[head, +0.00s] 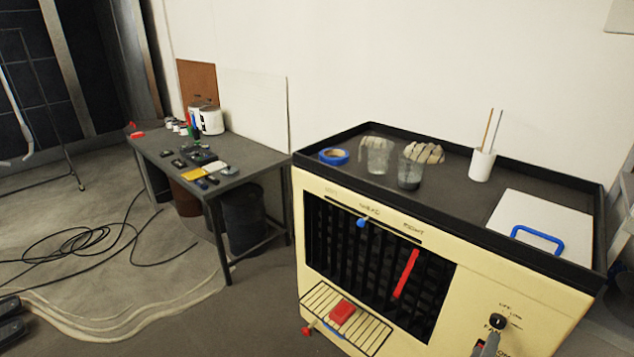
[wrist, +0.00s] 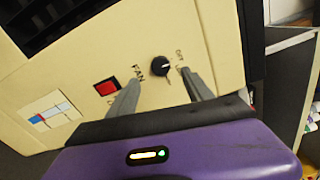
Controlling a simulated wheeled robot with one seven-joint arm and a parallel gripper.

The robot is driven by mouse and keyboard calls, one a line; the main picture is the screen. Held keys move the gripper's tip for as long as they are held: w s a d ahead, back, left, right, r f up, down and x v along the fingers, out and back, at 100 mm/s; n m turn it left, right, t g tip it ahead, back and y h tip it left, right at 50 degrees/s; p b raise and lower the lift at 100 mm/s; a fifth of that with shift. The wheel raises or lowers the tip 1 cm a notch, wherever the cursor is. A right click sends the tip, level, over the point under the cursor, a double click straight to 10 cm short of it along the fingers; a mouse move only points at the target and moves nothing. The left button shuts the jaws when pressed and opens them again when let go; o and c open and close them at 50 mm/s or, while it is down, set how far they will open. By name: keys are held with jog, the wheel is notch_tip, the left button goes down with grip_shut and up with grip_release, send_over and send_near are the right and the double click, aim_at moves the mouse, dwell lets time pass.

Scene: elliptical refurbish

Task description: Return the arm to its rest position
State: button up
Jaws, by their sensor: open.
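My gripper (wrist: 161,78) is open and empty in the wrist view, its two grey fingers apart and pointing at the cream front panel of a heater-like cabinet (wrist: 220,60). A black FAN knob (wrist: 160,66) shows between and just beyond the fingertips; I cannot tell whether they touch it. In the head view only the grey finger ends of my gripper (head: 485,345) show at the bottom edge, just below the knob (head: 498,321). The rest of the arm is out of the head view.
The cabinet (head: 465,265) has a black-rimmed top (head: 450,185) holding two glasses, blue tape (head: 334,156), a white cup (head: 482,165) and a blue-handled white panel (head: 540,220). A red switch (wrist: 107,87) is left of the knob. A dark workbench (head: 250,155) stands left; cables (head: 90,240) lie on the floor.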

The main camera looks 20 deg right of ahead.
jog(key=w+a+r+n+t+y, duration=0.2)
jog(key=w+a+r+n+t, duration=0.1)
jog(key=a+r+n+t, duration=0.55)
jog(key=s+a+r+n+t+y, duration=0.1)
jog(key=s+a+r+n+y, duration=0.15)
jog(key=a+n, duration=0.35)
jog(key=s+a+r+n+t+y, duration=0.1)
jog(key=s+a+n+y, duration=0.25)
jog(key=a+n, duration=0.3)
jog(key=s+a+r+n+g+y, duration=0.2)
jog(key=s+a+r+n+y, duration=0.3)
jog(key=s+a+n+y, duration=0.3)
jog(key=shift+s+a+r+n+g+y, duration=0.15)
jog(key=shift+s+a+n+g+y, duration=0.2)
jog(key=shift+s+a+n, duration=3.15)
